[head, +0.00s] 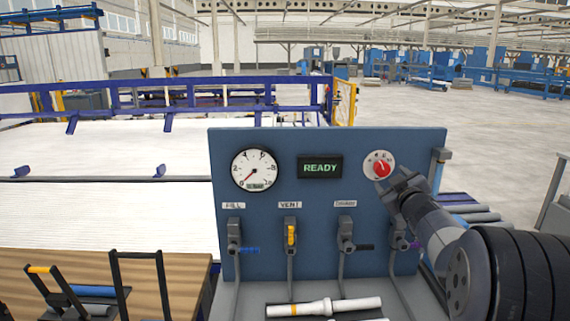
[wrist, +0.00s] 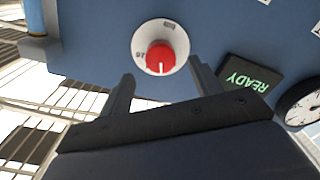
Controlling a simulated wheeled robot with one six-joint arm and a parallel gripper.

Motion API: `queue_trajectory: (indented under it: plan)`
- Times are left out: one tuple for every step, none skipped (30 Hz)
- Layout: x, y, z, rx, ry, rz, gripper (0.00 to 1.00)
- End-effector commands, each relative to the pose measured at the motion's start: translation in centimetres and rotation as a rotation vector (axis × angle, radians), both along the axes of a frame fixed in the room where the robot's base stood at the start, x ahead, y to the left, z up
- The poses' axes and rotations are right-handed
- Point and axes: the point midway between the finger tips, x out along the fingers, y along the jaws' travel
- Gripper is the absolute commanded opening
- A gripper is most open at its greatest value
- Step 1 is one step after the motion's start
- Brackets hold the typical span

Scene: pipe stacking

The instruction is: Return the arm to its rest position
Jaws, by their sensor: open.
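My gripper (head: 392,184) reaches up to the right part of the blue control panel (head: 270,202). It is open and empty, with its fingers near the red knob (head: 381,170). In the wrist view, the knob (wrist: 160,57) sits on a round white dial just beyond and between my two fingertips (wrist: 161,72). The knob shows uncovered, and I cannot tell how far the fingertips are from the panel. My arm comes in from the lower right of the head view and hides part of the panel's right side.
The panel carries a gauge (head: 254,171), a lit READY display (head: 320,168) and several valve levers, one with a yellow handle (head: 291,236). A white pipe (head: 323,308) lies in front. A wooden table (head: 90,265) with black holders stands at the left.

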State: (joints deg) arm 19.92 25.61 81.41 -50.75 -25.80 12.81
Motion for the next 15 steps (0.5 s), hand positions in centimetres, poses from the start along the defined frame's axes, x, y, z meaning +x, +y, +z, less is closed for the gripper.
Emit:
queue_trajectory:
  plan:
    - [0.9,0.1,0.1,0.000,0.001,0.002,0.60]
    - [1.4,0.1,0.1,0.000,0.000,0.002,0.60]
    - [2.0,0.1,0.1,0.000,0.001,0.002,0.60]
    - [2.5,0.1,0.1,0.000,0.001,0.002,0.60]
    - [2.9,0.1,0.1,0.000,0.001,0.002,0.60]
    - [3.4,0.0,0.1,0.000,0.001,0.001,0.60]
    - [3.8,0.0,0.1,0.000,0.001,0.001,0.60]
    - [4.1,0.0,0.1,0.000,0.001,0.001,0.60]
    - [4.5,0.0,0.1,0.000,0.000,0.001,0.60]
    - [4.7,0.0,0.1,0.000,0.001,0.001,0.60]
    - [5.0,0.0,0.1,0.000,0.001,0.001,0.60]
    - [5.2,0.0,0.1,0.000,-0.001,0.001,0.60]
    - [5.4,0.0,0.1,0.000,0.000,0.000,0.60]
    - [5.5,0.0,0.0,0.000,0.001,0.001,0.60]
    - [5.6,0.0,0.0,0.000,0.001,0.001,0.60]
